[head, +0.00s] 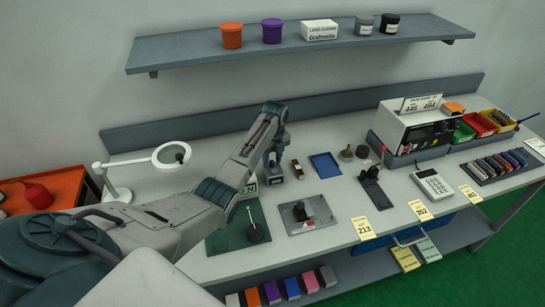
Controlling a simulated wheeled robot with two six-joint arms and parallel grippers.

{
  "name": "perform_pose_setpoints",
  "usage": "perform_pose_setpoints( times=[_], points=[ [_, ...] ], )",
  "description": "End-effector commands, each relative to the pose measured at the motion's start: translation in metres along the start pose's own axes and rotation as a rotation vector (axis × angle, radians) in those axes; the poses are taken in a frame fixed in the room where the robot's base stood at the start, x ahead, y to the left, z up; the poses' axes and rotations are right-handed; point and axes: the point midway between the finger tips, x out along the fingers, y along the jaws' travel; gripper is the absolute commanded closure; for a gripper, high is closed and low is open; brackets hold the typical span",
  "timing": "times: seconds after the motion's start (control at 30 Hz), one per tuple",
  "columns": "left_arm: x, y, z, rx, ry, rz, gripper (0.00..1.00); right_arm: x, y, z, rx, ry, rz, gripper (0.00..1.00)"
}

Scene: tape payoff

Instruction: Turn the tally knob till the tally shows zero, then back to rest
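My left arm reaches in from the lower left, and its gripper (273,174) points down over the middle of the bench. The fingers are too small and dark to show whether they are open or shut. A dark round knob-like part (256,235) stands on a green plate (226,241) in front of the gripper. A small sign (249,189) behind that plate is partly hidden by my arm; an "N" shows. No tally reading can be made out, and I cannot tell for sure which part is the tally knob. My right gripper is not in view.
A grey plate (322,225) with a dark fixture, a blue tray (325,165) and a black lever device (373,188) lie right of the gripper. A white meter box (400,125) stands at the back right. A magnifier lamp (168,156) stands left. A shelf (300,42) hangs above.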

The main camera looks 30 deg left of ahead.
Motion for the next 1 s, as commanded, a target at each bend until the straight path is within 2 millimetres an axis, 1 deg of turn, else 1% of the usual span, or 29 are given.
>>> perform_pose_setpoints(
  times=[0.1,0.3,0.37,0.5,0.8,1.0],
  points=[
    [0.003,0.0,0.0,0.0,0.0,0.0,0.61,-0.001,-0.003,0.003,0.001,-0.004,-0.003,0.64],
    [0.003,0.0,0.0,0.0,0.0,0.0,0.61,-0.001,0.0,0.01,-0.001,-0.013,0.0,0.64],
    [0.003,0.0,0.0,0.0,0.0,0.0,0.72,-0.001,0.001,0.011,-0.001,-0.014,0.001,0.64],
    [0.003,0.0,0.0,0.0,0.0,0.0,1.0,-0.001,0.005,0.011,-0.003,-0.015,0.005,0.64],
    [0.002,0.0,0.0,-0.021,0.001,0.001,1.0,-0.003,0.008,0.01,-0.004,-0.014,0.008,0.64],
    [0.001,0.0,0.0,-0.106,0.006,0.0,1.0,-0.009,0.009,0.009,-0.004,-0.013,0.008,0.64]
  ],
)
